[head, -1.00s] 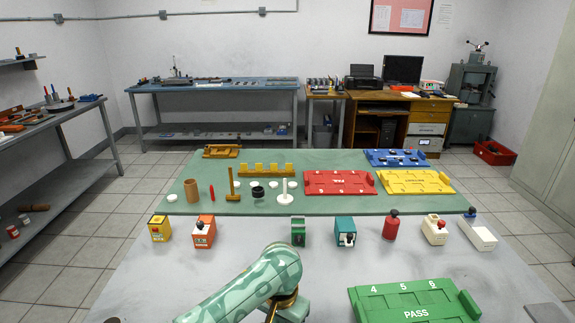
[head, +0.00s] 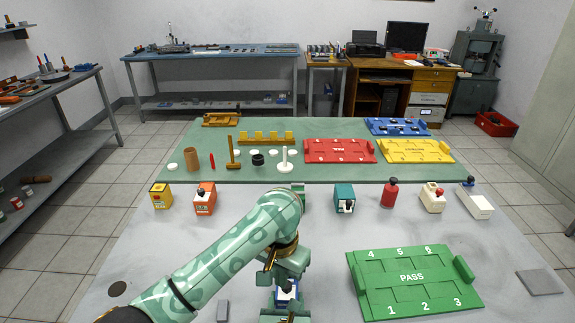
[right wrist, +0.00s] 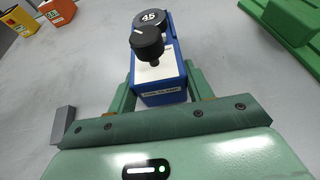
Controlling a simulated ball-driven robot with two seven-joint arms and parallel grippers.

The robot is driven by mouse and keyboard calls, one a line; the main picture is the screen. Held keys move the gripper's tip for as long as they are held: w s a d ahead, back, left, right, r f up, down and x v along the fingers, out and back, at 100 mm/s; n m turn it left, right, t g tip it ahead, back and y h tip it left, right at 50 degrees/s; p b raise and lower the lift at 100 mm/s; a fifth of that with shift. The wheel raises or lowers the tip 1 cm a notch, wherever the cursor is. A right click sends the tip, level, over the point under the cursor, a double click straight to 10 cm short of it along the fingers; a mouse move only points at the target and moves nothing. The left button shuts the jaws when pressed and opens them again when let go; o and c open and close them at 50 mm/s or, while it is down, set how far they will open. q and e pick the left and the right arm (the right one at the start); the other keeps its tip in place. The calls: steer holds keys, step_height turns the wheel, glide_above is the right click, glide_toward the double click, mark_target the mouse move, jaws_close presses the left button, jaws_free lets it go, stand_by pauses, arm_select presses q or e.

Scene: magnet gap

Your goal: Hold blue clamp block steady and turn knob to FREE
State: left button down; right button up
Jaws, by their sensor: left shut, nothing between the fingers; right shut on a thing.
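The blue clamp block (right wrist: 165,88) stands upright on the grey table in the right wrist view, between the green fingers of my right gripper (right wrist: 160,96), which is shut on it. A black knob (right wrist: 147,42) with a pale pointer line is on its top. Behind the knob is a black disc (right wrist: 151,18) marked 45. The knob's label is too small to read. In the head view the block (head: 287,297) shows low in the middle, partly hidden. My left arm comes in from the left; its shut, empty gripper (head: 286,274) appears close above the block. Its fingertips are unclear.
A green PASS tray (head: 411,277) lies to the right, and a flat grey plate (head: 539,283) beyond it. A small grey block (head: 223,311) stands left of the clamp block. Several boxes, including an orange one (head: 205,203), line the table's far side.

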steer(key=shift+f, duration=0.1)
arm_select(q)
steer(key=shift+r, duration=0.4)
arm_select(e)
steer(key=o, duration=1.3)
steer(key=shift+c, duration=0.2)
